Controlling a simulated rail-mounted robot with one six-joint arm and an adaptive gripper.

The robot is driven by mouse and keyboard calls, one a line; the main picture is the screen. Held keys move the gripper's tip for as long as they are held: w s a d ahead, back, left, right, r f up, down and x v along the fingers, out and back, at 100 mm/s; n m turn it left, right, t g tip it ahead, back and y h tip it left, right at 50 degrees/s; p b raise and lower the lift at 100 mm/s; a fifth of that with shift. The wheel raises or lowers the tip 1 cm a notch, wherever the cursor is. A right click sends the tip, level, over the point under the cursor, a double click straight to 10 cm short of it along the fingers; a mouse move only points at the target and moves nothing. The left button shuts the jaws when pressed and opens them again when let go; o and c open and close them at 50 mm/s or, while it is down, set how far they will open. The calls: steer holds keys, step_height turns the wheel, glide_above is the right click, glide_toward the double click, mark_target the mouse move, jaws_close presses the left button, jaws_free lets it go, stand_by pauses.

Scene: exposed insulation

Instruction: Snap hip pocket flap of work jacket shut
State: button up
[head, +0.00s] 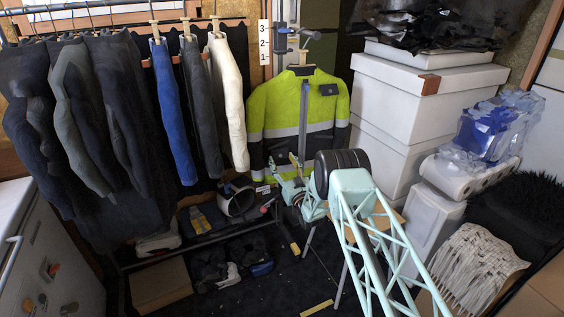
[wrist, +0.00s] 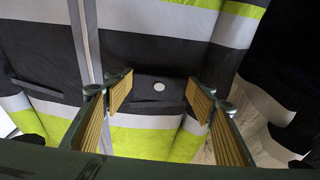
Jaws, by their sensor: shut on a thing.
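The work jacket (head: 273,105) is yellow and dark with grey bands and hangs upright on a stand. In the wrist view its dark panel (wrist: 140,50) fills the middle, with a grey front strip (wrist: 88,40) on the left. The hip pocket flap (wrist: 145,92) is a small dark piece with a round pale snap (wrist: 159,87). In the head view my gripper (head: 277,178) is at the jacket's lower front; the flap is hidden there.
Dark, blue and white garments (head: 228,95) hang on a rail to the left. A low shelf with shoes and a helmet (head: 237,200) stands below. White boxes (head: 405,100) are stacked close to the jacket's right. A cardboard box (head: 160,285) sits on the floor.

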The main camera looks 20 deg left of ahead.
steer(key=o, duration=0.9)
steer(key=shift+s+d, duration=0.1)
steer(key=shift+v, duration=5.85)
